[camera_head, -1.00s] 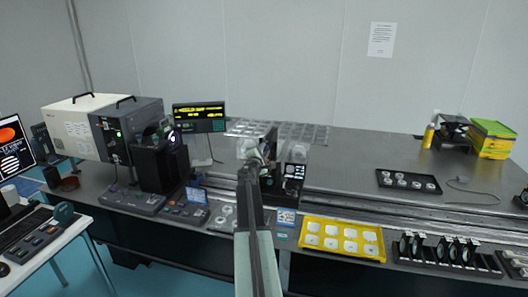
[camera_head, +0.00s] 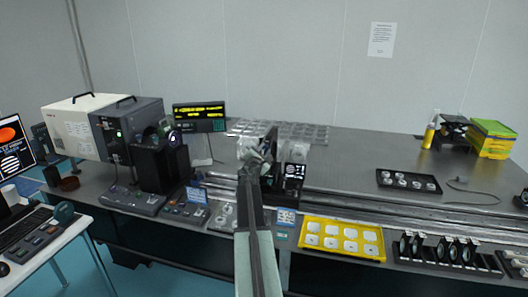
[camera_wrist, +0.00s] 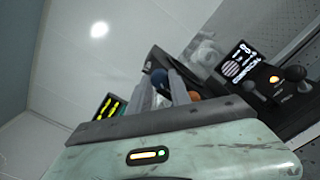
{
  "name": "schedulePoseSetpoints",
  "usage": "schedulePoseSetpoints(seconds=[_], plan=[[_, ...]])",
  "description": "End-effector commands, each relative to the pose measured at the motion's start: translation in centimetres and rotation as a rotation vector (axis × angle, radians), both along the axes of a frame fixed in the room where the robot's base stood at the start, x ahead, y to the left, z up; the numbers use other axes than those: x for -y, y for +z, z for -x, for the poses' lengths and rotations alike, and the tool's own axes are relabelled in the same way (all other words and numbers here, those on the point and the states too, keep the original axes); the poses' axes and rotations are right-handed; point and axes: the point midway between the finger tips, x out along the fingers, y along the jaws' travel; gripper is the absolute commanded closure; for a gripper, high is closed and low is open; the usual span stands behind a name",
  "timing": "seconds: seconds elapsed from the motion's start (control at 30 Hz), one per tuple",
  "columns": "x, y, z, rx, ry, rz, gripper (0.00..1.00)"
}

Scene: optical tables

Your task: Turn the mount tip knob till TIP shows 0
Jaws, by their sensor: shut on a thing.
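My gripper (camera_head: 254,160) reaches to the black mount (camera_head: 271,138) at the middle of the optical table. In the wrist view the two grey fingers of my gripper (camera_wrist: 162,88) are shut on a blue knob (camera_wrist: 158,76), which shows between their tips. An orange-brown knob (camera_wrist: 193,96) sits just right of the right finger. I cannot read which knob is marked tip. The readout (camera_head: 199,112) behind shows yellow-green lines, too small to read; part of it shows in the wrist view (camera_wrist: 107,106).
A small black screen unit (camera_head: 293,172) with striped discs stands close right of the mount. A black unit (camera_head: 162,165) and a large white-grey box (camera_head: 85,125) stand left. A yellow tray (camera_head: 312,240) lies at the front edge.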

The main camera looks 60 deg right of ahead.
Motion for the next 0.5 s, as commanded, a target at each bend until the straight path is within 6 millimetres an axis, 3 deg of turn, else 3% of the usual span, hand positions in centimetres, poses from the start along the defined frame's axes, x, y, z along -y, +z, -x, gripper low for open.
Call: schedulePoseSetpoints(seconds=[0.17,0.2,0.27,0.5], plan=[[-0.03,-0.10,0.13,0.003,-0.003,-0.002,1.00],[-0.03,-0.10,0.13,0.003,-0.003,-0.002,0.68],[-0.03,-0.09,0.12,0.004,-0.002,-0.002,0.54],[0.01,-0.04,0.07,0.003,-0.001,-0.001,0.54]])
